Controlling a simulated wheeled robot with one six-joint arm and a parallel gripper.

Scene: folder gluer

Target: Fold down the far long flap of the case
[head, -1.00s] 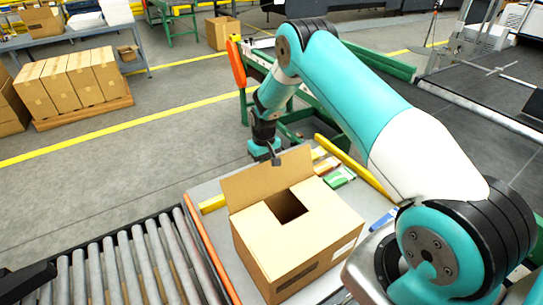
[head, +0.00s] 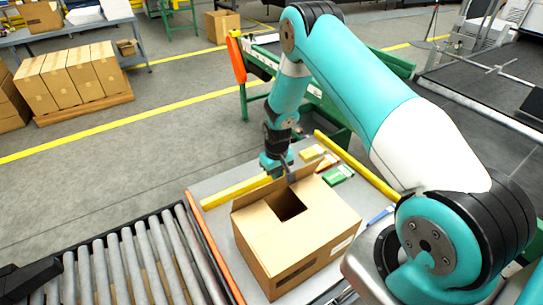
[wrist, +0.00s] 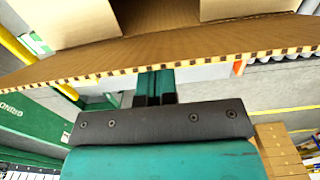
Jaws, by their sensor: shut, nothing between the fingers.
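The case (head: 300,245) is an open brown cardboard box on the grey table. Its other flaps lie folded inward around a square dark opening (head: 287,204). The far long flap (head: 262,191) stands up at the back edge, tilted partly inward over the case. My gripper (head: 290,175) is shut and empty, at the outer far side of this flap near its right part. In the wrist view the flap's corrugated edge (wrist: 200,60) runs across just beyond my shut fingers (wrist: 155,85), which appear against or very close to it.
A yellow bar (head: 235,191) lies behind the case, and another yellow rail (head: 358,165) runs along the right. Small yellow and green packets (head: 337,175) lie beyond the case. A roller conveyor (head: 130,265) is at left.

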